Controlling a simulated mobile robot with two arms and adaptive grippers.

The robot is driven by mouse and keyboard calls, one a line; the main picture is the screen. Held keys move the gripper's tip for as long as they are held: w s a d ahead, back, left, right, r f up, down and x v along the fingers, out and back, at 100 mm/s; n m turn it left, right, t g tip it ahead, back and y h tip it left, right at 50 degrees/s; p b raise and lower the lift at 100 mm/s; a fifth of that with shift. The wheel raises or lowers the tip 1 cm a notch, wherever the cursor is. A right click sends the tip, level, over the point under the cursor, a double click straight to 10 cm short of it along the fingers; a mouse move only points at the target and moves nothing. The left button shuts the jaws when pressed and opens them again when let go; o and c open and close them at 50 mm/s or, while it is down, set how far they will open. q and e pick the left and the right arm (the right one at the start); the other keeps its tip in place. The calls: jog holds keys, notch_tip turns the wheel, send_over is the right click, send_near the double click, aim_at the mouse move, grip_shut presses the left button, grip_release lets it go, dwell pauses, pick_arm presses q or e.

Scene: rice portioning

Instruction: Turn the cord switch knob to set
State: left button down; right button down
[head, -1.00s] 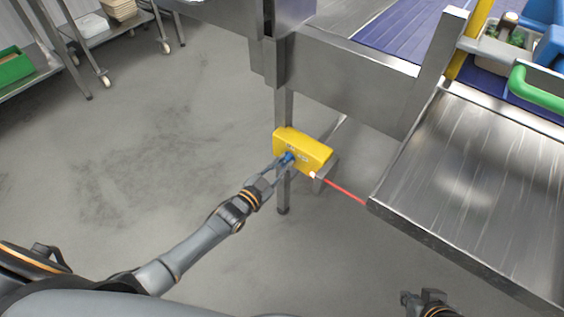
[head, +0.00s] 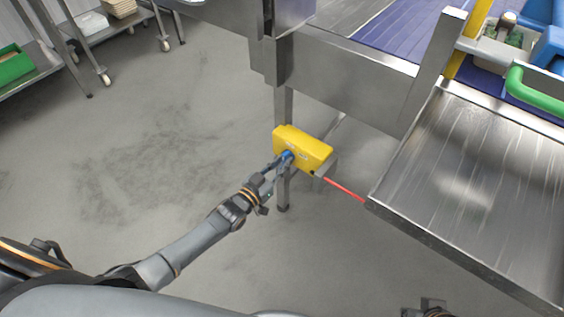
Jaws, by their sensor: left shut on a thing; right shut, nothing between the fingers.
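The yellow cord switch box (head: 304,149) is mounted on a metal leg under the conveyor frame. Its blue knob (head: 287,156) is on the front face, at the lower left. A red cord (head: 345,190) runs from the box to the right toward the steel table. My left gripper (head: 282,160) is shut on the blue knob, and its fingers partly hide it. The marking that the knob points at is too small to read. My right gripper (head: 424,303) is at the bottom edge, away from the box, shut and empty, only partly in view.
A steel table (head: 480,190) stands on the right, its corner close to the red cord. The conveyor (head: 400,45) with a blue belt is above the box. A rack with a green bin (head: 14,66) is at the far left. The floor on the left is clear.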

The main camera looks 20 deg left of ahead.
pick_arm(q)
jog(key=c, duration=1.3)
grip_release()
jog(key=v, duration=1.2)
